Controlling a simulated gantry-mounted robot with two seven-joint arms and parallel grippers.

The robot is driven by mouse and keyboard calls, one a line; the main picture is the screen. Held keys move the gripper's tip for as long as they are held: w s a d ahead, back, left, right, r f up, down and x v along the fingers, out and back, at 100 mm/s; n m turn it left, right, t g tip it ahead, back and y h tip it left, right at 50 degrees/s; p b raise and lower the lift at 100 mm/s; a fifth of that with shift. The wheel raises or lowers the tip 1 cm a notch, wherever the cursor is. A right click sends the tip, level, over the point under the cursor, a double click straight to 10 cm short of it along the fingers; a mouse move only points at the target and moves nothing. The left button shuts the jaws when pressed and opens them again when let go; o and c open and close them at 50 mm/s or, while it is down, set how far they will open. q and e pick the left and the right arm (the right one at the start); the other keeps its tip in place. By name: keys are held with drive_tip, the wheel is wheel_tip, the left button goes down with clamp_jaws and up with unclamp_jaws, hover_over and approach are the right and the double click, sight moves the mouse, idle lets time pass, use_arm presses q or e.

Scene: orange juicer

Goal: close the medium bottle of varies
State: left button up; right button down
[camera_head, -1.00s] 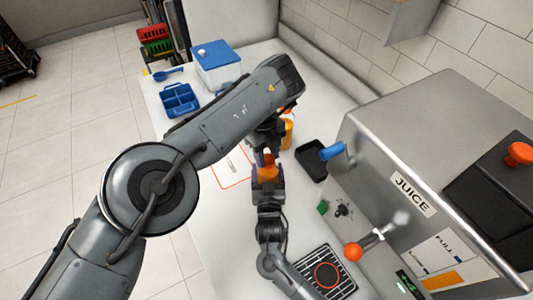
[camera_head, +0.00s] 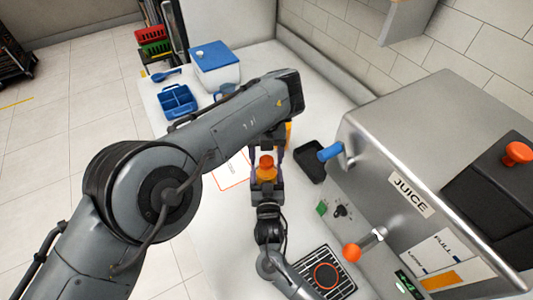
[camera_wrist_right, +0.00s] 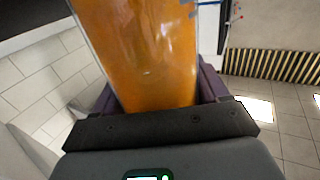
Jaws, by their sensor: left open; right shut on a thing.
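The bottle of orange juice (camera_head: 265,173) stands upright with an orange cap (camera_head: 266,161) on top. My right gripper (camera_head: 266,181) is shut on the bottle's body from the near side. In the right wrist view the bottle (camera_wrist_right: 145,55) fills the space between the purple fingers, and its top is out of frame. My left gripper (camera_head: 268,152) is open above the bottle, its fingers spread on either side of the cap. The left forearm covers part of the area behind. Whether the cap is fully tight cannot be told.
The juicer (camera_head: 400,175) stands at the right, with a black tray (camera_head: 309,162) beside it and a drip grate (camera_head: 326,275) in front. Another orange item (camera_head: 288,134) is partly hidden behind my left wrist. A blue caddy (camera_head: 177,101) and blue-lidded box (camera_head: 216,67) are farther back.

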use_arm(q)
drive_tip(key=shift+c, duration=0.4)
drive_tip(key=shift+r+n, duration=0.75)
drive_tip(key=shift+n, duration=0.15)
wheel_tip(320, 180, up, 5)
drive_tip(key=n+t, duration=0.1)
drive_tip(key=n, duration=0.5)
drive_tip(key=shift+s, duration=0.1)
drive_tip(key=shift+r+n, duration=0.6)
drive_tip(key=shift+n, duration=0.4)
drive_tip(key=shift+s+f, duration=0.1)
drive_tip(key=shift+f, duration=3.95)
drive_tip(key=shift+c, duration=0.3)
